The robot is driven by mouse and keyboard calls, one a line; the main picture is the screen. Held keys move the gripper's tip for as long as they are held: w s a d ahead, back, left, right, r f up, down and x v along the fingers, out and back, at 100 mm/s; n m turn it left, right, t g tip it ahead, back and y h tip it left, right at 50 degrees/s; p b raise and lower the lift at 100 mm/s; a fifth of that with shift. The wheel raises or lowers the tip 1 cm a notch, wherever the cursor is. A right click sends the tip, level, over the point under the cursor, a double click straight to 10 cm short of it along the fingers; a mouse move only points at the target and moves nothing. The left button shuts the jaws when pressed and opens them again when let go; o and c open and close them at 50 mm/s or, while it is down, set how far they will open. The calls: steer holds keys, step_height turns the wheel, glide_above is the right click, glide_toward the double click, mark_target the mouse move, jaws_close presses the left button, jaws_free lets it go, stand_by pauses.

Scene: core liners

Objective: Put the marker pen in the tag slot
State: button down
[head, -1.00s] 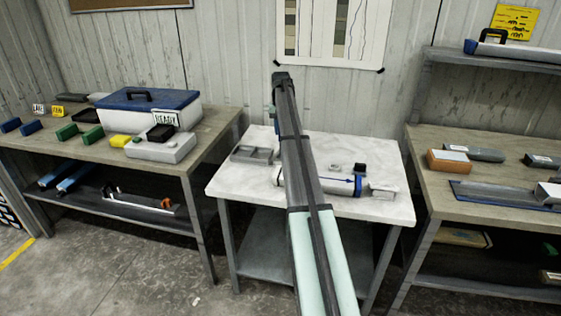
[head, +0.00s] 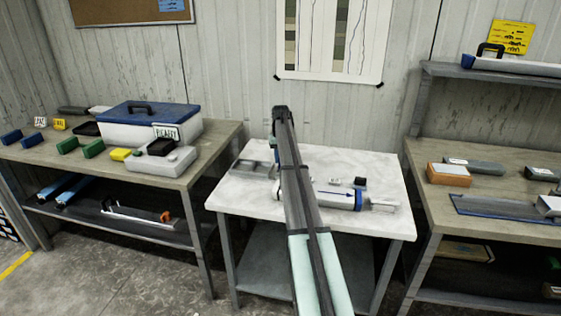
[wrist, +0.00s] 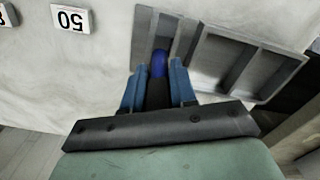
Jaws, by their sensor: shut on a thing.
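In the wrist view my gripper (wrist: 156,85) has its blue fingers closed around the marker pen (wrist: 160,64). The pen's blue end points away from me, and its dark body lies between the fingers. The blue end overlaps a narrow compartment at the left of the grey tray (wrist: 196,45); I cannot tell whether it is inside or above it. In the head view the tray (head: 241,169) sits at the left of the white table, and my arm hides the gripper and pen.
A core liner tube (head: 334,195) with a blue ring lies at the table's front right. Small tags and a dark block (head: 360,182) lie behind it. A tag reading 50 (wrist: 70,18) shows in the wrist view. Workbenches flank the white table (head: 390,165).

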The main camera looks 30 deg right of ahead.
steer(key=shift+f, duration=0.75)
steer(key=shift+f, duration=0.1)
steer(key=c, duration=0.9)
jaws_free()
step_height(320, 180, up, 12)
steer(key=shift+r, duration=0.15)
